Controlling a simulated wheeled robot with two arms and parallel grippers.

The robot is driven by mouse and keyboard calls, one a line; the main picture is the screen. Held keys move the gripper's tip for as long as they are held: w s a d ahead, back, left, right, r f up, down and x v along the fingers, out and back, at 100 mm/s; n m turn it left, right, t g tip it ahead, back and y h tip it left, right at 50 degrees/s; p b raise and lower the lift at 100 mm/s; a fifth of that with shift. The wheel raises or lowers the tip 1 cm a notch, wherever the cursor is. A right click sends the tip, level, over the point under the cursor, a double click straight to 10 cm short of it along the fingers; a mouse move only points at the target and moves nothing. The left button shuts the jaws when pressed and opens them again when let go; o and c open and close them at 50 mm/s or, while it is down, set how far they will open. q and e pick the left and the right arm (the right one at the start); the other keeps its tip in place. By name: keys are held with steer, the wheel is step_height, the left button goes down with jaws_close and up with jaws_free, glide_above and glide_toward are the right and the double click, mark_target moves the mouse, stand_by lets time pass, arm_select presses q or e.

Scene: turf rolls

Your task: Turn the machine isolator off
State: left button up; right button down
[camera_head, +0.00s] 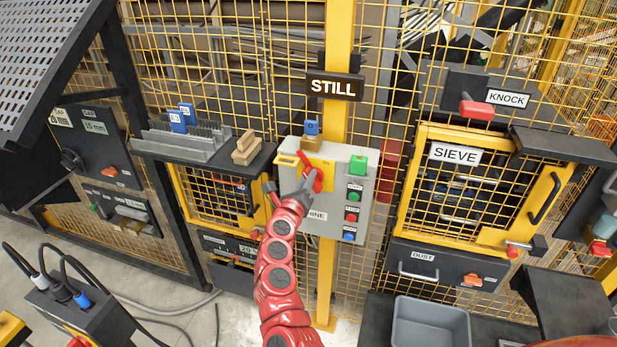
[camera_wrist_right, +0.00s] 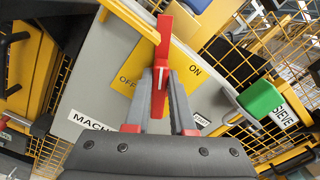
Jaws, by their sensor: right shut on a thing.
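The machine isolator is a red handle (camera_head: 318,180) on a yellow plate (camera_head: 327,166), on the front of a grey box (camera_head: 340,155). In the right wrist view the red handle (camera_wrist_right: 165,38) stands between the words OFF and ON on the yellow plate (camera_wrist_right: 185,88). My right gripper (camera_head: 308,186) is at the handle. In the wrist view the right gripper (camera_wrist_right: 160,85) has its grey fingers shut on the handle, hiding part of it. The handle's exact setting is hard to tell. My left gripper is not in view.
A blue-tagged brass block (camera_head: 311,142) sits on top. A shelf (camera_head: 205,150) with blue tags is left; the yellow sieve door (camera_head: 407,195) is right. Yellow mesh stands behind.

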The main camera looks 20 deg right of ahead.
steer(key=shift+w+a+f+n+p, duration=0.15)
steer(key=shift+f+n+p, duration=0.15)
steer(key=shift+n+p, duration=1.15)
steer(key=shift+w+a+f+n+p, duration=0.2)
steer(key=shift+n+p, duration=0.3)
steer(key=shift+n, duration=1.85)
steer(key=shift+s+a+f+n+p, duration=0.1)
steer(key=shift+f+n+p, duration=0.25)
steer(key=shift+n+p, duration=1.1)
steer(key=shift+n+b, duration=0.4)
steer(key=shift+n, duration=0.15)
steer(key=c, duration=0.8)
jaws_free()
steer(key=shift+o, duration=0.2)
